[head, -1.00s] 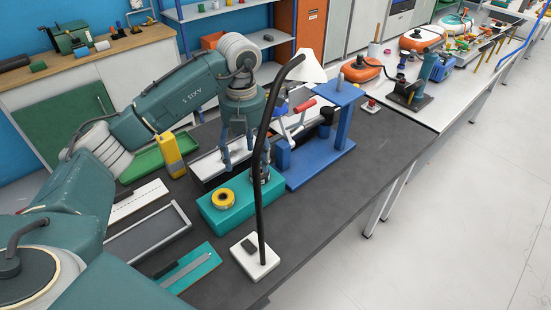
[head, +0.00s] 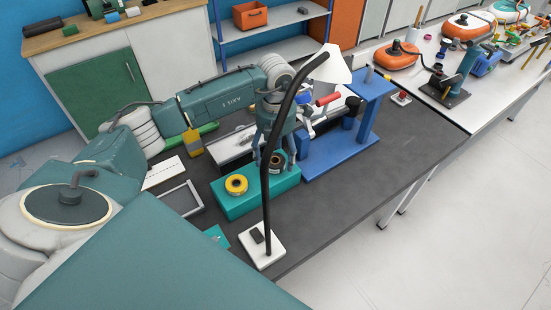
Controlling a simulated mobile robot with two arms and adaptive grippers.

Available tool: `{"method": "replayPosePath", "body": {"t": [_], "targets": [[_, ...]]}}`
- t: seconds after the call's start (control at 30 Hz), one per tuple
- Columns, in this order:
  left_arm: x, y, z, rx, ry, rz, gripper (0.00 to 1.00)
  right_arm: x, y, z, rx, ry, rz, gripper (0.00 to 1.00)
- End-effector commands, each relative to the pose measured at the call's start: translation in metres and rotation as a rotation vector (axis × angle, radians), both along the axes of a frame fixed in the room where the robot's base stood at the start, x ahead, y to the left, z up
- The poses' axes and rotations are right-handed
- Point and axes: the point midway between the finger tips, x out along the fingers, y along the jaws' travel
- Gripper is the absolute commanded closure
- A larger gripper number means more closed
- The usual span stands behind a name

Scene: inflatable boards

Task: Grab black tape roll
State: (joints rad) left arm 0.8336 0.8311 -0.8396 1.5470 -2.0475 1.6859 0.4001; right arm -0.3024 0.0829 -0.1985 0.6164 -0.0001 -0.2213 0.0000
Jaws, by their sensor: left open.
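The black tape roll (head: 279,160) sits on the right part of the teal block (head: 240,207). A yellow tape roll (head: 236,184) lies on the same block, to its left. My left gripper (head: 274,160) points down from above at the black roll, its fingers open and spread on either side of it in the picture. I cannot tell whether they touch it. The dark lamp pole crosses in front and hides part of the gripper and roll. My right gripper is not in view.
The desk lamp's white base (head: 261,246) stands in front of the teal block, with its pole rising close to my gripper. A blue stand (head: 345,148) is just right of the block. The dark tabletop (head: 385,168) farther right is clear.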

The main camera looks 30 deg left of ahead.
Motion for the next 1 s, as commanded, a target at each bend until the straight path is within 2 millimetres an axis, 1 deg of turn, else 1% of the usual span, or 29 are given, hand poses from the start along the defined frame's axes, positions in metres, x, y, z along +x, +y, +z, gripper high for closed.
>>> {"method": "replayPosePath", "body": {"t": [0.03,0.13,0.27,0.4,0.57,0.6,0.63,0.67,0.9,1.0], "targets": [[-0.001,-0.001,-0.005,-0.002,0.003,0.001,0.31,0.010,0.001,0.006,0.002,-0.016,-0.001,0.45],[0.000,0.000,-0.015,0.000,0.001,0.002,0.31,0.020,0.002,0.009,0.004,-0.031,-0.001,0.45],[0.001,0.000,-0.019,0.000,-0.002,0.001,0.31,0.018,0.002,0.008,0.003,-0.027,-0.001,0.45],[0.001,0.000,-0.019,0.000,-0.002,0.000,0.31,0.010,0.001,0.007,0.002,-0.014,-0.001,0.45],[0.001,0.000,-0.018,0.000,-0.001,0.000,0.62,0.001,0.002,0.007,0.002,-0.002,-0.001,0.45],[0.001,0.000,-0.018,0.000,-0.001,0.000,0.71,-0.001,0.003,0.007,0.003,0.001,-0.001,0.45],[0.001,0.000,-0.018,0.000,-0.001,0.000,0.76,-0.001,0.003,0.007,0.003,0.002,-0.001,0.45],[0.001,0.000,-0.018,0.000,-0.001,0.000,0.80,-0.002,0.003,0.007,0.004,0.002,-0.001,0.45],[0.001,0.000,-0.018,0.000,-0.002,0.000,0.80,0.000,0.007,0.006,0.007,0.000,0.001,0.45],[0.001,0.000,-0.013,0.001,-0.003,0.001,0.80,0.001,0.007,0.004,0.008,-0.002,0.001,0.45]]}}
